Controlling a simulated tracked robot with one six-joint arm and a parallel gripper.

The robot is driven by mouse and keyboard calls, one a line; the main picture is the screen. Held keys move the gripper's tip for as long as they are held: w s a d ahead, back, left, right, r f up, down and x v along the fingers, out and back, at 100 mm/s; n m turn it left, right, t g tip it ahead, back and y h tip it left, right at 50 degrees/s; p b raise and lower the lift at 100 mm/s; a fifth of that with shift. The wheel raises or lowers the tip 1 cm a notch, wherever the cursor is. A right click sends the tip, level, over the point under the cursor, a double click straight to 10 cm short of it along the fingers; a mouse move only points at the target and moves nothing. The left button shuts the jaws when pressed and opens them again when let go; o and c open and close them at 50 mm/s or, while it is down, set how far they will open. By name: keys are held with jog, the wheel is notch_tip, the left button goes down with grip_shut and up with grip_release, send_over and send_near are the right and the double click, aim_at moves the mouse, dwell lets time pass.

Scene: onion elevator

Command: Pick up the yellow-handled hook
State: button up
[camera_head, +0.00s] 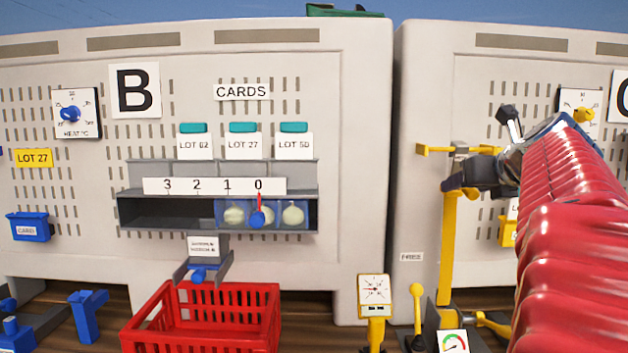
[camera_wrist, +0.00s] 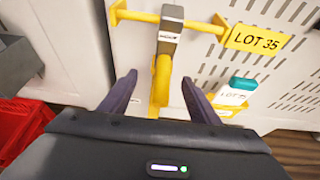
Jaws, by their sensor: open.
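A yellow upright piece with a yellow crossbar and a grey block at its top, which looks like the yellow-handled hook (camera_head: 447,245), stands in front of the right-hand cabinet in the head view. In the wrist view its yellow part (camera_wrist: 161,72) hangs below the grey labelled block, between my fingers. My gripper (camera_head: 458,184) is at its upper part, just below the crossbar. In the wrist view my gripper (camera_wrist: 159,79) is open, with a dark finger on each side of the yellow part and gaps showing. The lower part is hidden in the wrist view.
A red crate (camera_head: 200,318) stands on the floor at lower left. A yellow-framed gauge (camera_head: 374,290) and a yellow-knobbed lever (camera_head: 416,292) stand low near the upright. The cabinet (camera_wrist: 225,65) is close behind, with a yellow LOT 35 sign (camera_wrist: 257,40) at right.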

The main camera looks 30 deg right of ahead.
jog(key=shift+w+d+f, duration=0.1)
jog(key=shift+w, duration=0.2)
jog(key=shift+x, duration=2.6)
jog(key=shift+d, duration=0.1)
jog(key=c, duration=1.3)
jog(key=shift+s, duration=0.1)
